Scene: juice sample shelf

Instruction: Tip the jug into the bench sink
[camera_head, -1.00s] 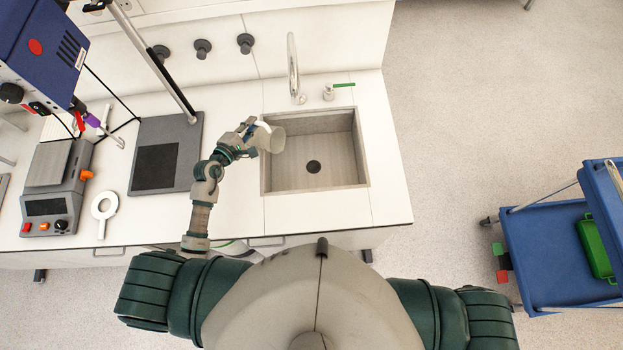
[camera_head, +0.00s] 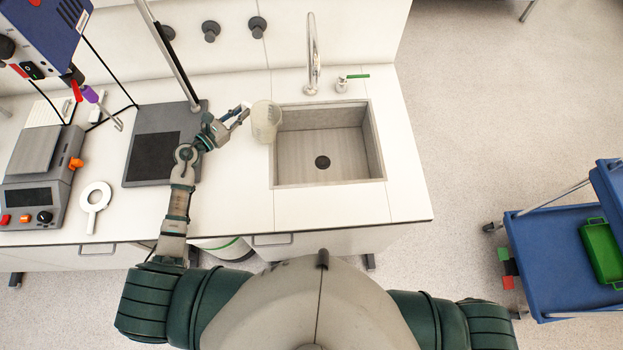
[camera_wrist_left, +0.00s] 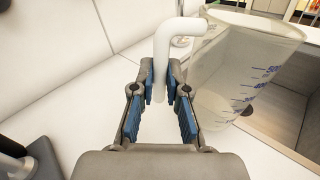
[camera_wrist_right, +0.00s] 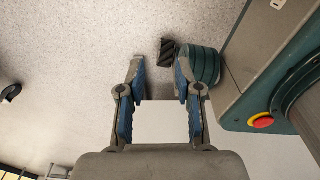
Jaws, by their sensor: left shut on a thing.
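The jug (camera_head: 264,121) is a translucent beaker with blue graduation marks and a white handle. In the head view it is at the left rim of the bench sink (camera_head: 329,182), overlapping its back left corner. In the left wrist view the jug (camera_wrist_left: 235,75) looks close to upright. My left gripper (camera_head: 238,115) is shut on the jug's white handle (camera_wrist_left: 161,60), with the blue finger pads on both sides of it. Whether the jug holds liquid is hard to tell. My right gripper (camera_wrist_right: 158,85) is open and empty, over the floor; it is hidden in the head view.
A tap (camera_head: 313,60) and a green-levered valve (camera_head: 342,83) stand behind the sink. A stand with a dark base plate (camera_head: 190,120), a grey scale (camera_head: 35,190) and a white ring (camera_head: 94,205) are to the left. A blue cart (camera_head: 545,245) stands right, on the floor.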

